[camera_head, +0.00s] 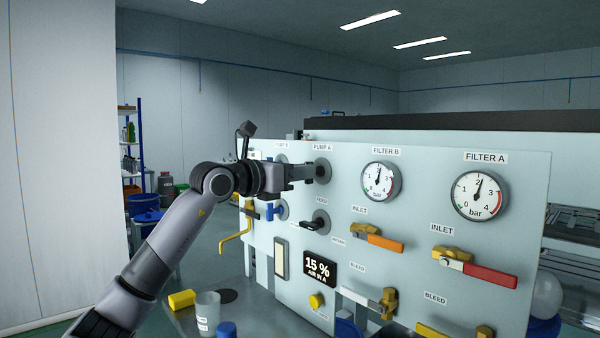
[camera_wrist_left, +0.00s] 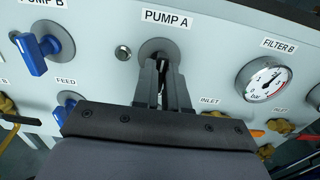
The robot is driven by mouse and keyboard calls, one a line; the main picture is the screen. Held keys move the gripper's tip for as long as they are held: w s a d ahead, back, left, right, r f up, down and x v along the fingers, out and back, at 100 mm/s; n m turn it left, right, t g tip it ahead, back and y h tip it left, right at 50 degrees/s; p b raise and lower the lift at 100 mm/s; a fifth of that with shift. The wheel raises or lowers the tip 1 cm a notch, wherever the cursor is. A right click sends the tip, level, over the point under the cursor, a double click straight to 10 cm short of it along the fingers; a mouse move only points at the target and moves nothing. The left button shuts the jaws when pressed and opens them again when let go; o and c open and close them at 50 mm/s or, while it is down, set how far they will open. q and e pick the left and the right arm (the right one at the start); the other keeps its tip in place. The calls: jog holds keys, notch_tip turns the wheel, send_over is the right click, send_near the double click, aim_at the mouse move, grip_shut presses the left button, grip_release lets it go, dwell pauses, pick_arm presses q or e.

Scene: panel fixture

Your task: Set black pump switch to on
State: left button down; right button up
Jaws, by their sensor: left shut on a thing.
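The black pump switch (camera_wrist_left: 161,66) sits on a round grey disc under the PUMP A label on the panel. My left gripper (camera_wrist_left: 163,84) is shut on it, with one finger on each side of its handle. In the head view my left gripper (camera_head: 314,172) reaches the switch from the left, level with the panel face. The fingers hide most of the handle, so its exact angle is hard to tell. My right gripper is in neither view.
A blue PUMP B switch (camera_wrist_left: 37,53) is left of the held one. A black feed handle (camera_head: 314,224) is below. Gauges (camera_head: 480,195) and valves with orange (camera_head: 385,243) and red (camera_head: 490,274) levers stand to the right. A cup (camera_head: 207,312) is in front.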

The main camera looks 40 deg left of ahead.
pick_arm(q)
jog(key=shift+m, duration=0.3)
jog(key=m, duration=1.1)
jog(key=m+p, duration=0.1)
jog(key=m, duration=0.5)
jog(key=shift+d+f, duration=0.25)
jog(key=shift+m, duration=0.3)
jog(key=c, duration=1.2)
grip_release()
jog(key=shift+o, duration=0.2)
